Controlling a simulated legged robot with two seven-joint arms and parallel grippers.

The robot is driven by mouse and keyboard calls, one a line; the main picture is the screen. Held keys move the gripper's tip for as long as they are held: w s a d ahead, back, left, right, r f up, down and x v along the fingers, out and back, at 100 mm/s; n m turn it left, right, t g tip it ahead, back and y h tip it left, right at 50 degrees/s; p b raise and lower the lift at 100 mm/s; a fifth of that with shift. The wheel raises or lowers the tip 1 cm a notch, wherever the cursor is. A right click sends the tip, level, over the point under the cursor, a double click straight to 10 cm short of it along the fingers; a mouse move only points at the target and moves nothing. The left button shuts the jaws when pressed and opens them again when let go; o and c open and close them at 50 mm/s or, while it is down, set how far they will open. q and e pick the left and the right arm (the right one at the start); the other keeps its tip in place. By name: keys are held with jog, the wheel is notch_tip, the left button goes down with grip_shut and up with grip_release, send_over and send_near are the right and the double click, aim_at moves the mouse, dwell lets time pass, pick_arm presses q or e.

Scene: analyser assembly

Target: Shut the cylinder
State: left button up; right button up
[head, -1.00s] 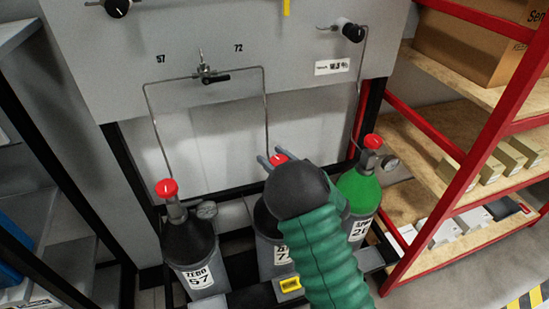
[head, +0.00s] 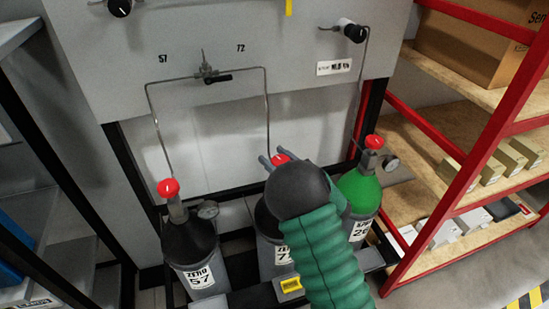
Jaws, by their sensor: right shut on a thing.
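Three gas cylinders stand in a row below a grey panel. The left cylinder (head: 190,250) is black and grey, is labelled ZERO 57, and has a red valve knob (head: 168,188) on top. The middle cylinder (head: 268,225), its label partly hidden, has a red knob (head: 281,159). The right cylinder (head: 358,192) is green with a red knob (head: 374,142). My right gripper (head: 274,158) is at the middle cylinder's red knob, its fingers on either side, shut on it. My dark wrist and green sleeve hide much of the middle cylinder. My left gripper is out of view.
The grey panel (head: 230,100) carries thin pipes, a small black-handled valve (head: 218,79) between the marks 57 and 72, and black knobs. A red-framed shelf (head: 480,150) with boxes stands close on the right. A dark-framed rack (head: 60,160) stands on the left.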

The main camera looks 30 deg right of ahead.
jog(key=shift+s+a+f, duration=0.1)
jog(key=shift+f, duration=0.25)
jog(key=o, duration=1.3)
jog(key=shift+o, duration=0.2)
jog(key=shift+r, duration=0.15)
jog(key=s+d, duration=0.2)
jog(key=s, duration=1.4)
jog(key=shift+s+d, duration=0.25)
jog(key=shift+s, duration=0.05)
